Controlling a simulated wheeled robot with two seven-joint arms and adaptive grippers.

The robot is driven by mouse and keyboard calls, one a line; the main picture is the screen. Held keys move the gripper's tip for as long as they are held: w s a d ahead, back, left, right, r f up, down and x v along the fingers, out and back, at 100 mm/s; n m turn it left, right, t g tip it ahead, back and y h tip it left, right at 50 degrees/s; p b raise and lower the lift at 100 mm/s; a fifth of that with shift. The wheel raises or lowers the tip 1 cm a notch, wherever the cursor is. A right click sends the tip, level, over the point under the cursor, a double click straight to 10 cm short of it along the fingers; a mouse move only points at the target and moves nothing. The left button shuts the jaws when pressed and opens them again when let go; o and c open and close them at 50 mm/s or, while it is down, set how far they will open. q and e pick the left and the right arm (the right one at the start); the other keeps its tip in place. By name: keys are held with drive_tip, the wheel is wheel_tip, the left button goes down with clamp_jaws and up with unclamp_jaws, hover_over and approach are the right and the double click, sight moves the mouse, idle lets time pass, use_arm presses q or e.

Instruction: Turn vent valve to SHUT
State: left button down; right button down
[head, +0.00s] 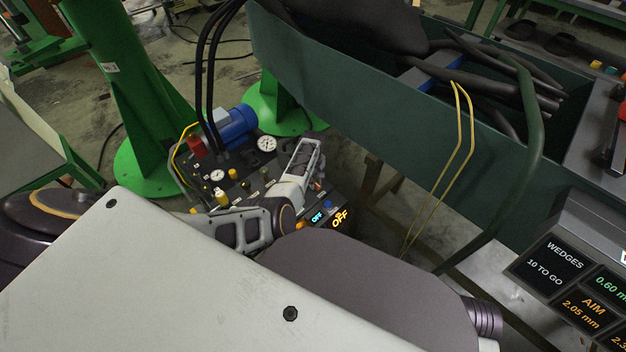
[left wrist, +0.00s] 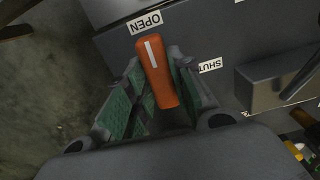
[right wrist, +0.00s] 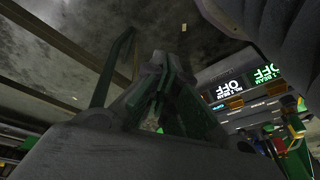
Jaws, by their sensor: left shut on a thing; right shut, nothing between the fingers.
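The orange vent valve handle (left wrist: 157,75), with a white stripe along it, shows in the left wrist view. Its far end is beside the OPEN label (left wrist: 145,22); the SHUT label (left wrist: 210,65) lies to its right, partly covered by a finger. My left gripper (left wrist: 158,92) is shut on the handle, with a green-padded finger on each side. In the head view my left gripper (head: 308,160) is over the panel, and the handle cannot be made out clearly. My right gripper (right wrist: 160,88) is shut and empty, away from the valve.
A grey box (left wrist: 275,82) stands right of the SHUT label. A green trough (head: 350,95) and a yellow wire loop (head: 459,130) are to the right.

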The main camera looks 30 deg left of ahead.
use_arm(q)
drive_tip(key=shift+m+p, duration=0.8)
drive_tip(key=shift+m, duration=0.3)
drive_tip(key=shift+m+p, duration=0.6)
drive_tip(key=shift+m, duration=0.6)
drive_tip(key=m, duration=0.2)
drive_tip(key=shift+m+p, duration=0.3)
drive_tip(key=shift+p, duration=0.1)
drive_tip(key=shift+m, duration=1.2)
drive_tip(key=m+p, duration=0.1)
drive_tip(key=m, duration=0.3)
drive_tip(key=shift+m, duration=1.9)
use_arm(e)
wheel_tip(320, 180, down, 7)
drive_tip(key=s+d+g, duration=0.1)
drive_tip(key=shift+d+h, duration=0.25)
drive_tip(key=shift+h, duration=0.15)
drive_tip(key=shift+s+f, duration=0.15)
